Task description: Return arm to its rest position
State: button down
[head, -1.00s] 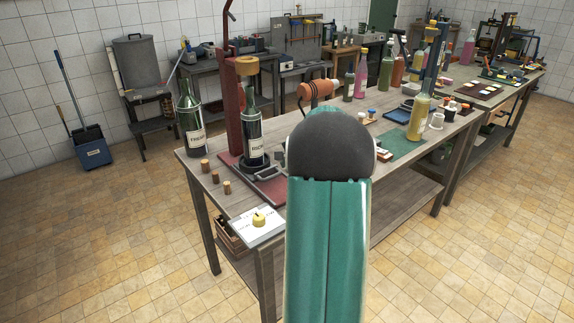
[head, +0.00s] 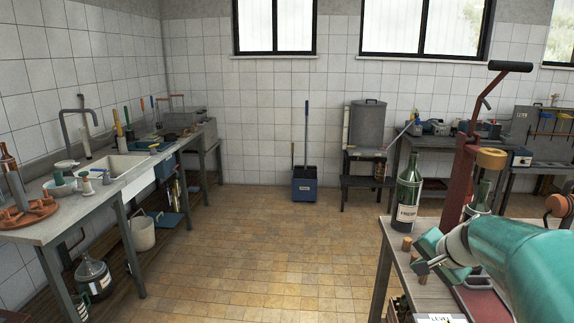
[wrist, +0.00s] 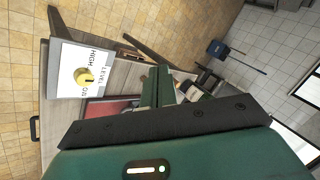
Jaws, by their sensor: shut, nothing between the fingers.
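My teal arm reaches in from the right edge of the head view, over the near end of the wooden workbench (head: 393,262). My gripper shows in the wrist view (wrist: 157,84) with its two green fingers together and nothing between them. In the head view its teal end is over the bench top near the corks, left of the red corking stand (head: 461,180). In the wrist view a white plate with a yellow knob (wrist: 84,77) lies left of the fingers. I cannot tell the exact height of the fingers above the bench.
A dark green labelled bottle (head: 407,196) stands on the bench behind my gripper, and a cork (head: 407,243) stands close by. A sink counter (head: 100,205) runs along the left wall. A blue bucket (head: 305,184) stands by the back wall. The tiled floor between is clear.

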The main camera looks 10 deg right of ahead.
jog(key=s+a+r+n+g, duration=0.1)
jog(key=s+a+n, duration=0.2)
jog(key=s+a, duration=0.35)
jog(key=s+a+r+n+g, duration=0.1)
jog(key=s+a+n, duration=0.25)
jog(key=a, duration=0.55)
jog(key=s+a+f+n+h, duration=0.1)
jog(key=s+a+n, duration=0.4)
jog(key=s, duration=0.5)
jog(key=shift+a+f, duration=0.45)
jog(key=shift+a, duration=0.2)
